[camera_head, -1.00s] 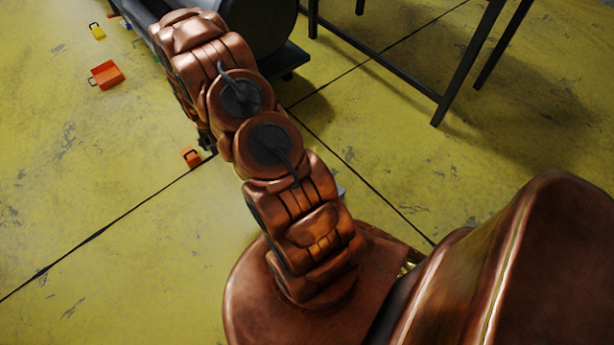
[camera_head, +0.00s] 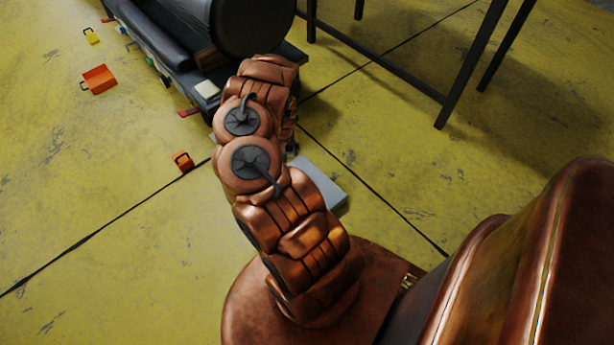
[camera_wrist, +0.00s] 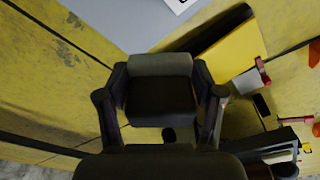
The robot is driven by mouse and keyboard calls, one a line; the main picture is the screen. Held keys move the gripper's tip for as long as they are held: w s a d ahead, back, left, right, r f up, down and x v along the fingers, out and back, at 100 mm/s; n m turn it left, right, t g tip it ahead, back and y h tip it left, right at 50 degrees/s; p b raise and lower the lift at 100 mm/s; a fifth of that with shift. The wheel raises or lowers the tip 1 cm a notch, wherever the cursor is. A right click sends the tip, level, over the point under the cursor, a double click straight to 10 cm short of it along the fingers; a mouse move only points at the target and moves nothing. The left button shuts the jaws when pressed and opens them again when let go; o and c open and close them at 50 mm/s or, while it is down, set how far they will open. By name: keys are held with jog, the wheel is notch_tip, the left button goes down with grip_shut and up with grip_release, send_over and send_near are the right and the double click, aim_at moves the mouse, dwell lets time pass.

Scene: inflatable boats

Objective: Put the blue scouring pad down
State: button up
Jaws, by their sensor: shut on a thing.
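In the wrist view my gripper (camera_wrist: 160,100) has its two fingers on either side of a dark, block-shaped thing, the scouring pad (camera_wrist: 160,64). It looks dark grey in shadow, and its blue colour does not show clearly. The pad is held between the fingers, with a pale grey flat surface (camera_wrist: 125,18) beyond it at the top of the view. I cannot tell whether the pad touches anything below. In the head view the gripper and pad are hidden behind my arm.
A pale grey slab (camera_head: 322,184) lies on the yellow floor beside my arm. A dark low platform with a black cylinder (camera_head: 252,22) stands at the top, with small items along its edge. An orange box (camera_head: 99,79) and a small orange thing (camera_head: 183,161) lie left. Black table legs (camera_head: 455,100) stand right.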

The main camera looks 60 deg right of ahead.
jog(key=m+b, duration=0.1)
jog(key=b, duration=0.1)
send_over(307, 174)
notch_tip(307, 174, down, 5)
jog(key=f+b, duration=0.2)
jog(key=f, duration=0.1)
jog(key=f+b, duration=0.1)
jog(key=shift+s+a+f, duration=0.15)
jog(key=shift+a+f, duration=0.1)
jog(key=shift+f, duration=0.15)
jog(key=shift+f+b, duration=1.2)
jog(key=shift+f, duration=1.1)
jog(key=shift+f, duration=0.2)
jog(key=o, duration=1.1)
jog(key=shift+r, duration=0.1)
notch_tip(307, 174, up, 12)
jog(key=a+p, duration=0.1)
jog(key=p, duration=0.6)
jog(key=shift+s+a, duration=0.25)
jog(key=shift+s, duration=0.1)
